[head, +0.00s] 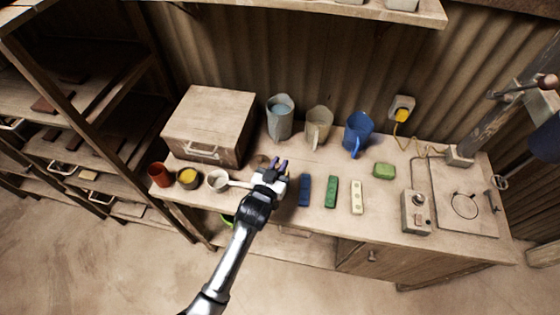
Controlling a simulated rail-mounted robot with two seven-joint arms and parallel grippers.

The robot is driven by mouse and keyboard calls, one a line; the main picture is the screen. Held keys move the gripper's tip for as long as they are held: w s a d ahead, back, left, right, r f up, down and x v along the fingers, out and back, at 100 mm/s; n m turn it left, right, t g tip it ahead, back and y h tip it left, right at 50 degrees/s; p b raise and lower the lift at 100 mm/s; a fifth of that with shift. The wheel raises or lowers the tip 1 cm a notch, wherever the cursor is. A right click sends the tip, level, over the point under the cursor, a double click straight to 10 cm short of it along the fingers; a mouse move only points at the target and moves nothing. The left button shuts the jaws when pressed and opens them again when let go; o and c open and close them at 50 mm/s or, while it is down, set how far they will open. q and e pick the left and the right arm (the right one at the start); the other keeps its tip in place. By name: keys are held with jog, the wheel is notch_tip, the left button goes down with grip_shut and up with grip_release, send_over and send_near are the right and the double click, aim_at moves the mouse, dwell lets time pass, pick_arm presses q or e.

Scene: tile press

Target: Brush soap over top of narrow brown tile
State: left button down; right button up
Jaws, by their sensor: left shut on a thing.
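Narrow blue (304,190), green (331,191) and cream (357,197) pieces lie in a row to the right. My right gripper is not in view.
A wooden box (207,122), a grey jug (279,117), a beige jug (319,127) and a blue jug (358,132) stand at the back. Red (158,174) and yellow-filled (188,177) cups stand left.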

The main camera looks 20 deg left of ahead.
pick_arm(q)
jog(key=shift+s+b, duration=0.25)
jog(key=shift+b, duration=0.05)
notch_tip(320, 180, up, 8)
jog(key=w+p, duration=0.1)
jog(key=p, duration=0.6)
jog(key=shift+w, duration=0.15)
dwell(0.3)
dwell(0.7)
